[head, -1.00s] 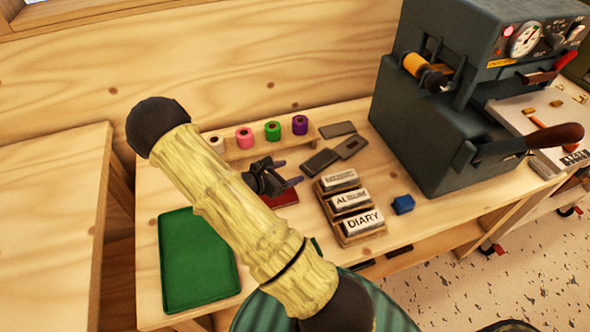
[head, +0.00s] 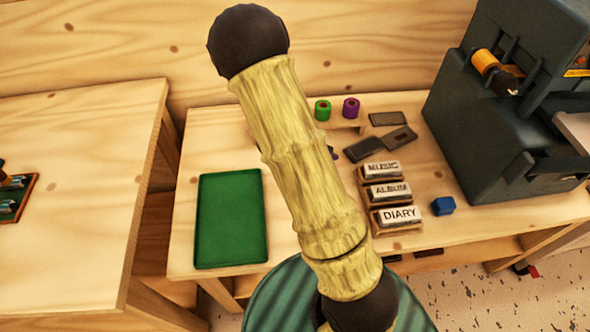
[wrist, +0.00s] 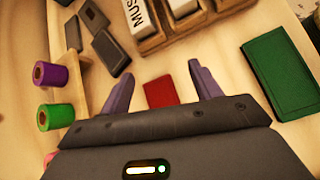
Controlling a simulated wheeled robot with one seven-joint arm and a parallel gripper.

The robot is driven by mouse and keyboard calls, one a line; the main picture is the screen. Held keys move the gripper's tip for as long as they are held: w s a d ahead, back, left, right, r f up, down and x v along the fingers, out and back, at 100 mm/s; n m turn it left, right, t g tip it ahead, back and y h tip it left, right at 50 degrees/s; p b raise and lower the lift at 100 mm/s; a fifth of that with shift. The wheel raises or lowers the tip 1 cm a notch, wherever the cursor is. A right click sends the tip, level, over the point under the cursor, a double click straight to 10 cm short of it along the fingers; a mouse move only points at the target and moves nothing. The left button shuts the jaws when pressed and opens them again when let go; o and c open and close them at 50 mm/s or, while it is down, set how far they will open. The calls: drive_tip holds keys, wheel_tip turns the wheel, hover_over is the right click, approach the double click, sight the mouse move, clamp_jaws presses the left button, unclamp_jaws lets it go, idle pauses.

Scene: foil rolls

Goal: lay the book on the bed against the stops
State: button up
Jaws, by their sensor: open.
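The red book (wrist: 161,91) lies flat on the bench and shows in the wrist view between my fingers. In the head view my arm hides it. My gripper (wrist: 148,52) is open, with its purple fingers apart and nothing held between them. The book looks below the fingers; I cannot tell the height gap. A pale flat surface (head: 576,128) at the dark press, cut off by the right edge of the head view, may be the bed. No stops can be made out on it.
A green tray (head: 231,222) lies left of my arm. The dark press (head: 480,140) is a large obstacle. A second table (head: 80,180) is at left.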

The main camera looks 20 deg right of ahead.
drive_tip(key=s+a+r+m+t+y, duration=0.2)
drive_tip(key=a+r+m+y, duration=0.2)
drive_tip(key=a+r+m, duration=0.2)
drive_tip(key=s+a+r+m+t+y, duration=0.2)
drive_tip(key=s+a+r+m+y, duration=0.1)
drive_tip(key=a+r+m+y, duration=0.2)
drive_tip(key=shift+s+a+r+m, duration=0.4)
drive_tip(key=shift+a+m, duration=0.2)
drive_tip(key=shift+a, duration=0.6)
